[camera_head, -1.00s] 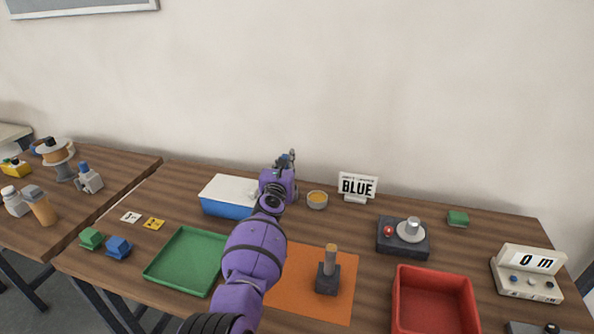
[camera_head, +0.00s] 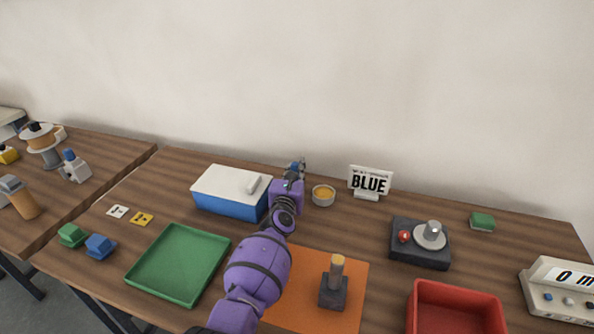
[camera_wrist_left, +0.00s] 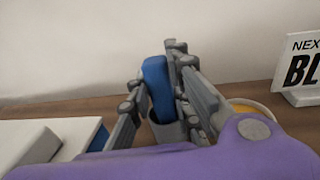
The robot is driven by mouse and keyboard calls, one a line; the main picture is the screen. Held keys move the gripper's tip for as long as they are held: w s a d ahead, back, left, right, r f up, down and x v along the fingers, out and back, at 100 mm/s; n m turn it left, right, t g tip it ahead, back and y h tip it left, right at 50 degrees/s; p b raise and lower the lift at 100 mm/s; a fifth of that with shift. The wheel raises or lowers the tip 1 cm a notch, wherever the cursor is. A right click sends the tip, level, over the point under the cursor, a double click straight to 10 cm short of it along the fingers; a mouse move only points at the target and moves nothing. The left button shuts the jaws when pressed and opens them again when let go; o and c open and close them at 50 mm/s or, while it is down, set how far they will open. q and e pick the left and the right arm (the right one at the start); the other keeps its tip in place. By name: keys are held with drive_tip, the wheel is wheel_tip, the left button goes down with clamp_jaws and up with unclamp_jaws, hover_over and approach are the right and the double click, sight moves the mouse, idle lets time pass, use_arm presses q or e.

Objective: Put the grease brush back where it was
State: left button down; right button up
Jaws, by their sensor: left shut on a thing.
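My left gripper (camera_head: 298,168) is shut on the grease brush, whose blue handle (camera_wrist_left: 156,85) stands nearly upright between the fingers in the wrist view. A grey round part (camera_wrist_left: 167,130) shows just below the handle; I cannot tell whether it is a holder or part of the brush. The brush's lower end is hidden. In the head view the gripper is at the back of the table, between the blue box with a white lid (camera_head: 231,192) and the small pot of yellow grease (camera_head: 323,195). My right gripper is not in view.
The "BLUE" sign (camera_head: 370,182) stands right of the pot. A green tray (camera_head: 180,264), an orange mat (camera_head: 292,308) with a dark wooden-handled block (camera_head: 334,290), and a red bin (camera_head: 456,291) lie in front. A dark device (camera_head: 420,252) is at right.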

use_arm(q)
drive_tip(key=shift+r, duration=0.25)
drive_tip(key=shift+w+a+f, duration=0.1)
drive_tip(key=shift+w+f, duration=0.05)
drive_tip(key=shift+w, duration=0.05)
drive_tip(key=shift+w+f, duration=0.1)
drive_tip(key=shift+f, duration=0.2)
drive_tip(key=c, duration=2)
unclamp_jaws()
drive_tip(key=o, duration=0.4)
drive_tip(key=shift+r, duration=0.15)
